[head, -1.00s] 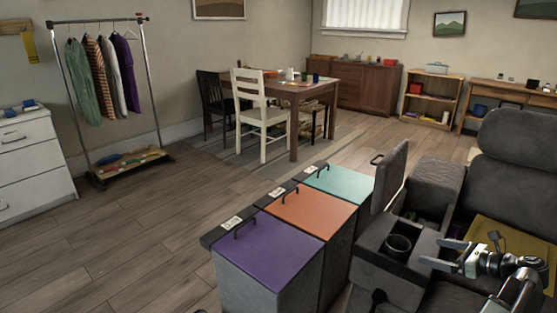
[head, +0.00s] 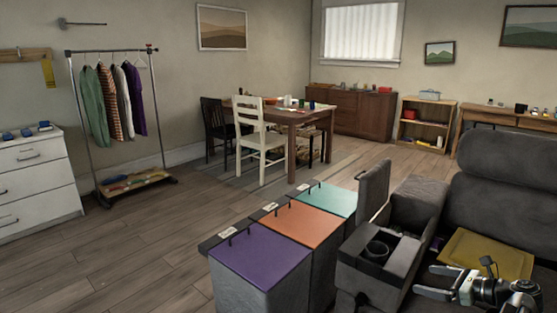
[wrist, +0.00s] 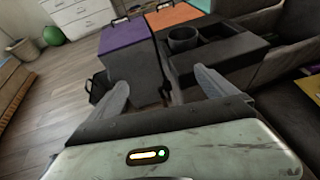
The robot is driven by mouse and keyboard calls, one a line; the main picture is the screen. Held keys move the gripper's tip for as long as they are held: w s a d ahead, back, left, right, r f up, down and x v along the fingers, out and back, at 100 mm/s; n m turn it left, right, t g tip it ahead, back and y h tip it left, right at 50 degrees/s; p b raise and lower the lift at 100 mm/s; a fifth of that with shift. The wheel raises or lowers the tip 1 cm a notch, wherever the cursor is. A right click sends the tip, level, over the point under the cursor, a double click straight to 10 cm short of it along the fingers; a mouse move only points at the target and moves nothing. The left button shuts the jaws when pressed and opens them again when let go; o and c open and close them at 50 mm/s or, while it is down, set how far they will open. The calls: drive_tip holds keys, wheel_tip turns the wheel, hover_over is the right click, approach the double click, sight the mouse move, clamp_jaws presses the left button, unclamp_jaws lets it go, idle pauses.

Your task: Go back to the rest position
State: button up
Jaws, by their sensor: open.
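My gripper (head: 440,283) is at the lower right of the head view, in front of the dark grey sofa (head: 502,170) and beside its console with a cup holder (head: 377,249). In the wrist view my gripper (wrist: 160,93) shows two pale fingers spread well apart with nothing between them. The console's cup holder (wrist: 183,39) is beyond the fingertips. My arm's links are partly cut off by the bottom edge of the head view.
Bins with purple (head: 260,255), orange (head: 291,226) and teal (head: 325,199) lids stand left of the console. A yellow mat (head: 487,254) lies on the sofa seat. A clothes rack (head: 157,110) and white drawers (head: 35,190) are at the left. The wooden floor between is open.

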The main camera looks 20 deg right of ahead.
drive_tip(key=w+a+f+n+g+y, duration=0.1)
drive_tip(key=w+a+n+g, duration=0.1)
drive_tip(key=w+a, duration=0.55)
drive_tip(key=w+a+f+n+g+y, duration=0.15)
drive_tip(key=w+a, duration=0.25)
drive_tip(key=a, duration=0.7)
drive_tip(key=w+a+n+g+y, duration=0.25)
drive_tip(key=w+a, duration=0.25)
drive_tip(key=a, duration=0.4)
drive_tip(key=s+a+f+n+g+h, duration=0.2)
drive_tip(key=a+f+n, duration=0.3)
drive_tip(key=a, duration=0.4)
drive_tip(key=s+a+f+n+g+h, duration=0.1)
drive_tip(key=a+f+n+g+h, duration=0.1)
drive_tip(key=a+n, duration=0.55)
drive_tip(key=s+a+f+n+g+h, duration=0.2)
drive_tip(key=a+f+n, duration=0.25)
drive_tip(key=a, duration=0.65)
drive_tip(key=d+n+h, duration=0.4)
drive_tip(key=d+n, duration=0.3)
drive_tip(key=n, duration=0.1)
wheel_tip(320, 180, up, 28)
drive_tip(key=p, duration=2.9)
drive_tip(key=shift+s+r+n, duration=0.2)
drive_tip(key=shift+r+n, duration=0.05)
drive_tip(key=shift+n, duration=0.05)
